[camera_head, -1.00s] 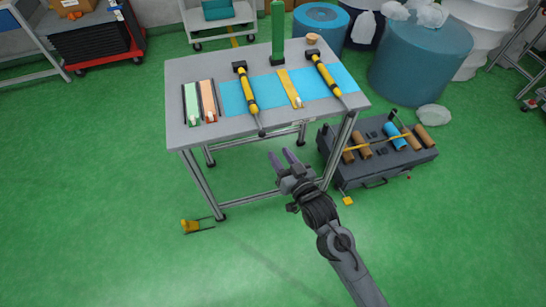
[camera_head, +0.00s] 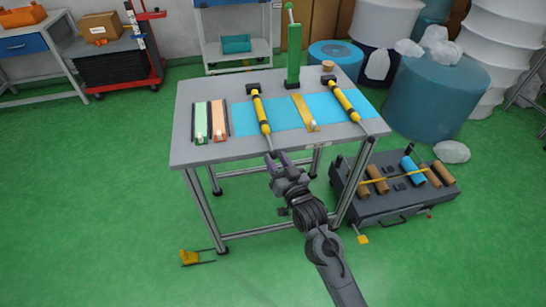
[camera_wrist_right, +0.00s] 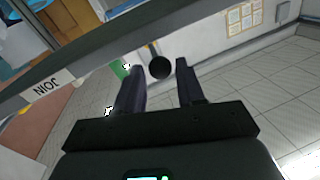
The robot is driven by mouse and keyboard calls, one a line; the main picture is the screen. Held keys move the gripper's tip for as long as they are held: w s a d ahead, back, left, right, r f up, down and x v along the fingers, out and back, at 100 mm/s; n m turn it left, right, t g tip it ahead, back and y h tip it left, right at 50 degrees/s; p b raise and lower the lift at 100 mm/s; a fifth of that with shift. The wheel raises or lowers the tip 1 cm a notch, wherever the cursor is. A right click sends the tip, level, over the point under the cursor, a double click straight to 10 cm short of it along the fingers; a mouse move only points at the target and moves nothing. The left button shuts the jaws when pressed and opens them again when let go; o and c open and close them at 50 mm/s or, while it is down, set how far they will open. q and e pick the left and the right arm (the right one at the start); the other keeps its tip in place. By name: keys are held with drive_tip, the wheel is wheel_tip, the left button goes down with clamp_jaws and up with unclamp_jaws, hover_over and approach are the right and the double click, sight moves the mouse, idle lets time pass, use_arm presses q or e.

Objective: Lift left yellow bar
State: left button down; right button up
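The left yellow bar (camera_head: 261,110) has a black end piece at the back and a thin grey front end. It lies on a blue strip on the table (camera_head: 240,152), and its front end reaches the table's front edge. A similar right yellow bar (camera_head: 345,102) lies further right. My right gripper (camera_head: 276,157) is at the front edge, close to the left bar's front end. Its two fingers (camera_wrist_right: 160,88) are apart with nothing held between them. A round dark object (camera_wrist_right: 160,67) shows beyond the fingers in the right wrist view; I cannot tell what it is. My left gripper is out of view.
A flat orange-yellow strip (camera_head: 304,112) lies between the bars. Green (camera_head: 201,122) and orange (camera_head: 219,120) strips lie at the left of the table. A green post (camera_head: 293,55) stands at the back. A dark case with rolls (camera_head: 390,208) sits on the floor at right.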

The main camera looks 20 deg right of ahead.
drive_tip(key=shift+w+a+b, duration=0.1)
drive_tip(key=shift+w+b, duration=0.2)
drive_tip(key=shift+w, duration=1.2)
drive_tip(key=shift+c, duration=0.3)
clamp_jaws()
